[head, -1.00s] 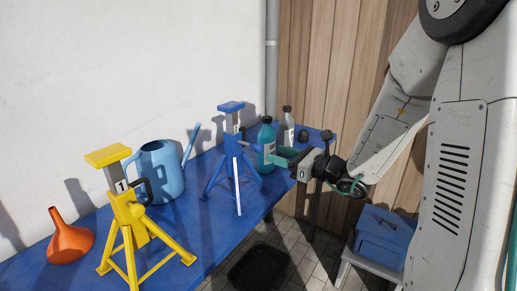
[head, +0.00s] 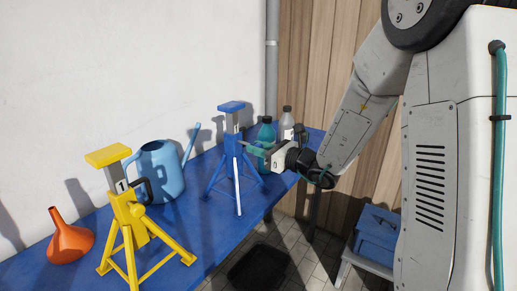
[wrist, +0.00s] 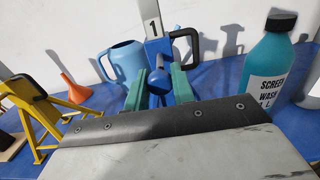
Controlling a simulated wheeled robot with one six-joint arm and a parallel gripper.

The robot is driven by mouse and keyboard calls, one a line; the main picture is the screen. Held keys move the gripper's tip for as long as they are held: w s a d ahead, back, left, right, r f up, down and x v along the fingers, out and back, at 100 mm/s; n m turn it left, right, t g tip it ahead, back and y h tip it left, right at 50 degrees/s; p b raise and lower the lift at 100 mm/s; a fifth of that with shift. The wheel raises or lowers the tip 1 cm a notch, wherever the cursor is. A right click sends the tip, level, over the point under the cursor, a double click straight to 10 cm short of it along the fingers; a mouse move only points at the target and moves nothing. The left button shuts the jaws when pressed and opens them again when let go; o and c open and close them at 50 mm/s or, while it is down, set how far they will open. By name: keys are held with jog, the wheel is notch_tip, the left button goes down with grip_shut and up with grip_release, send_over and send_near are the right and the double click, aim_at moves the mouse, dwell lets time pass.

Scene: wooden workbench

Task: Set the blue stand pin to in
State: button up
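The blue stand (head: 233,145) stands upright on the blue bench, its grey post raised with a blue saddle on top. In the wrist view its post carries the number 1 (wrist: 154,26) and a black looped handle (wrist: 186,45). A round blue knob (wrist: 158,76), which appears to be the pin, sticks out below the post towards me. My gripper (head: 252,147) is at the stand's right side. Its green fingers are apart in the wrist view (wrist: 159,88), one on each side of the knob; I cannot tell whether they touch it.
A teal bottle (head: 265,133) and a grey bottle (head: 286,124) stand close behind my gripper. A yellow stand (head: 130,215), a light-blue watering can (head: 162,172) and an orange funnel (head: 70,240) are to the left. The blue bench (head: 210,232) is clear in front.

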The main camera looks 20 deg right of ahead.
grip_shut()
jog(key=x, duration=0.4)
jog(key=shift+w+a, duration=0.1)
jog(key=shift+w, duration=0.1)
jog(key=o, duration=0.9)
grip_release()
jog(key=shift+c, duration=0.2)
jog(key=shift+s, duration=0.1)
jog(key=v, duration=0.7)
jog(key=shift+s+d, duration=0.2)
jog(key=shift+s, duration=0.15)
